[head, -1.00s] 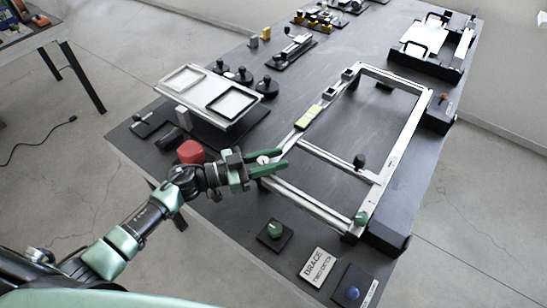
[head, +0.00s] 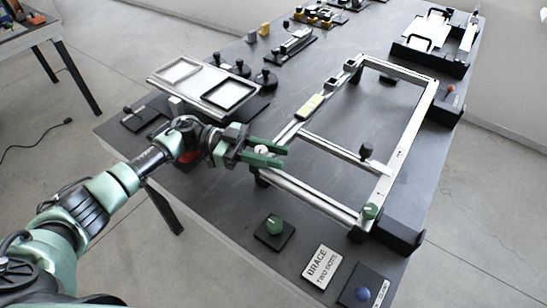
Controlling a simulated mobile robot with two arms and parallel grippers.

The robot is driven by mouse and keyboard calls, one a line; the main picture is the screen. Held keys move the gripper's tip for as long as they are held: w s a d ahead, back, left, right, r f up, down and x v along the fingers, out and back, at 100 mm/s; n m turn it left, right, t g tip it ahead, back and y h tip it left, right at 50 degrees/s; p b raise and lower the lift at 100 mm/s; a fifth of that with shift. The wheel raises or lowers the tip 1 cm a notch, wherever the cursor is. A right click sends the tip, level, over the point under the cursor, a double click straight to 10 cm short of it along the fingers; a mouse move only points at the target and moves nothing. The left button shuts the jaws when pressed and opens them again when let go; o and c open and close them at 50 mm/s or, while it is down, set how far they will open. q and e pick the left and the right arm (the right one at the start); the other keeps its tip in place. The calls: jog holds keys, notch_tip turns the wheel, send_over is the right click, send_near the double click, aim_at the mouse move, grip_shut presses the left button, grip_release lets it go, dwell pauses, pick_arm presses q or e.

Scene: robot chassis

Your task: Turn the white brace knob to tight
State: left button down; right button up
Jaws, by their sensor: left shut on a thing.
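The white brace knob (head: 261,149) is a small pale cap near the left side of the metal frame (head: 300,192). My left gripper (head: 267,152) has green fingers, one on each side of the knob, and is shut on it. The fingers hide most of the knob, so its pointer and any tight mark cannot be read. The frame's crossbar (head: 335,144) runs to the right from near the left rail. A sign reading "BRACE TWO DOTS" (head: 322,266) lies at the table's front. My right gripper is not in view.
A green knob (head: 274,225) on a black plate, another green knob (head: 370,211) at the frame's corner, a black knob (head: 366,151) and a blue knob (head: 361,294) stand nearby. A tray rack (head: 205,90) is behind my wrist. Table surface inside the frame is mostly clear.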

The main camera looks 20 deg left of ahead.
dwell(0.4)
pick_arm(q)
jog(key=c, duration=1.1)
grip_release()
jog(key=shift+r, duration=0.1)
notch_tip(320, 180, up, 20)
